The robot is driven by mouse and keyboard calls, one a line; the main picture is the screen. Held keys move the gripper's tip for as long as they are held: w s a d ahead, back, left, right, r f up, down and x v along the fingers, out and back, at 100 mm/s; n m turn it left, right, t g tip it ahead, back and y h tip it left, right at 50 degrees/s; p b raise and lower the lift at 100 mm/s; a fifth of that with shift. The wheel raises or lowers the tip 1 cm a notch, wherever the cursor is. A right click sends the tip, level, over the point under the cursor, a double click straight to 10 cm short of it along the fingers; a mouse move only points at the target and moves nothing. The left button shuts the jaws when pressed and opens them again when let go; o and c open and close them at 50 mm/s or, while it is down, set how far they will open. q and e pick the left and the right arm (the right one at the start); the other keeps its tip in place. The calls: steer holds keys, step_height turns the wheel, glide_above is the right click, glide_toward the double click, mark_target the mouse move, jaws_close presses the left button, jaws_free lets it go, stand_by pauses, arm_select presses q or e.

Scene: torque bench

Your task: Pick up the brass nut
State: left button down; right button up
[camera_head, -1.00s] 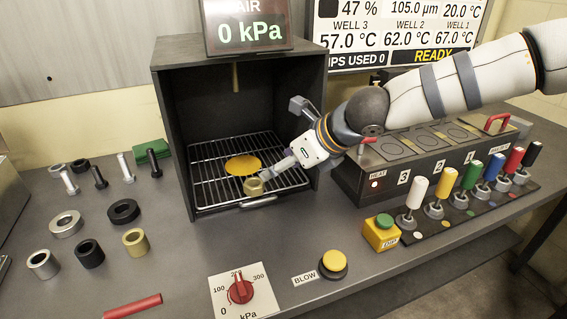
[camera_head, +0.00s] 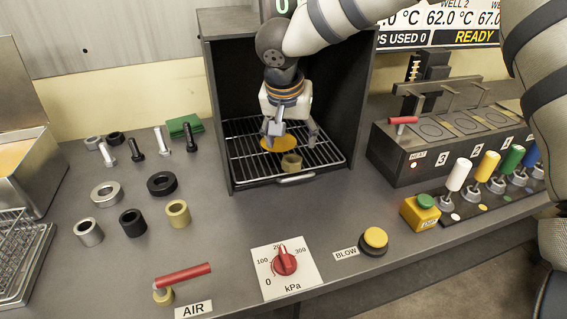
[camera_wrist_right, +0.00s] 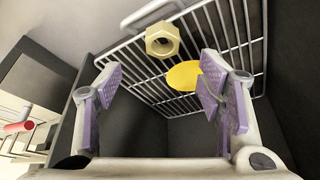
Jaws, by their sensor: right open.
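The brass nut (camera_head: 291,163) sits on the wire rack (camera_head: 250,175) inside the open dark box, near its front edge. In the right wrist view the nut (camera_wrist_right: 162,40) shows as a hexagon with a round hole, beyond the fingertips and roughly centred between them. My right gripper (camera_head: 291,136) points down inside the box, just above and behind the nut. Its fingers are apart and empty in the right wrist view (camera_wrist_right: 157,82). A flat yellow disc (camera_head: 277,144) lies on the rack beside the nut. My left gripper is not in view.
The box's side walls (camera_head: 347,100) stand close around my right gripper. Loose rings, bolts and a brass-coloured ring (camera_head: 178,213) lie on the bench to the left. A heater block (camera_head: 420,150) with coloured levers stands at right. The bench before the box is partly clear.

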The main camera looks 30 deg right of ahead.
mark_target(292, 159)
steer(key=x, duration=0.8)
steer(key=shift+w+a+f+b, duration=0.1)
steer(key=shift+a+f+b, duration=0.05)
steer(key=shift+b, duration=0.2)
steer(key=c, duration=1.4)
